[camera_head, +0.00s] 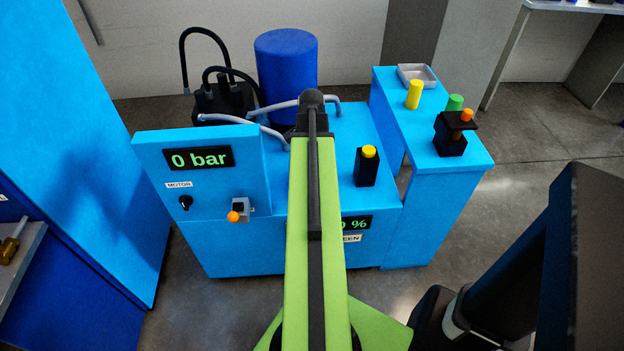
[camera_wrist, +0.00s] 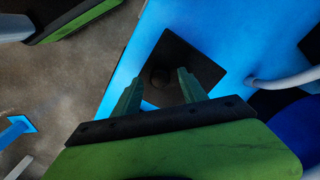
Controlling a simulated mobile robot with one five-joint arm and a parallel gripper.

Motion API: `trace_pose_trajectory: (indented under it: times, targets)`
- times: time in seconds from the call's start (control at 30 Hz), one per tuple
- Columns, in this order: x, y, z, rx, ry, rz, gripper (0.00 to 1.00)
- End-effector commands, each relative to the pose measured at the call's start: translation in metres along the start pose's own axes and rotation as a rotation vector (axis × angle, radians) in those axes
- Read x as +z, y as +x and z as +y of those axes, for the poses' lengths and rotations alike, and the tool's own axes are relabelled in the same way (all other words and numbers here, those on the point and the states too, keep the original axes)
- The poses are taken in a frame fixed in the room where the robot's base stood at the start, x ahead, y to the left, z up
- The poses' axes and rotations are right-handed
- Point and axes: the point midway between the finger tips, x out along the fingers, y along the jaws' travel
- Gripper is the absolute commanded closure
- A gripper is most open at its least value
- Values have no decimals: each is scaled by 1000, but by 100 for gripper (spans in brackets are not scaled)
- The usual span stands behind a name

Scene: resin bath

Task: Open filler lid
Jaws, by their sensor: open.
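In the wrist view, a dark square plate (camera_wrist: 195,63) with a round knob (camera_wrist: 160,77) lies on a bright blue top; it looks like the filler lid. My gripper (camera_wrist: 160,75) is open. Its two green fingers point towards the plate, with the knob between them in the picture. I cannot tell whether a finger touches the plate or knob. Nothing is held. In the head view my green arm reaches over the blue tank unit (camera_head: 240,262), and the arm hides the lid and most of the gripper.
Grey hoses (camera_head: 225,118) run beside the arm's end, with a dark blue drum (camera_head: 286,65) behind. A black post with a yellow cap (camera_head: 369,152) stands right of the arm. The panel (camera_head: 150,165) reads 0 bar. A blue side bench (camera_head: 462,185) stands right; open floor lies beyond it.

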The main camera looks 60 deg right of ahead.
Motion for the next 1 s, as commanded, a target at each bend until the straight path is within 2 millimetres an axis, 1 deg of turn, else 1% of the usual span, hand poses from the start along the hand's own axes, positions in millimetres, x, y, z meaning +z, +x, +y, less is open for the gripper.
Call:
trace_pose_trajectory:
  times: [0.03,0.07,0.37,0.47,0.7,0.77,1.0]
  targets:
    - [0,14,0,0,0,0,50]
    - [0,16,0,0,0,0,50]
    - [0,15,0,0,1,0,50]
    - [0,15,0,0,1,0,62]
    - [-1,15,1,0,1,0,93]
    - [-1,15,1,0,2,0,100]
    - [-1,15,1,0,2,0,100]
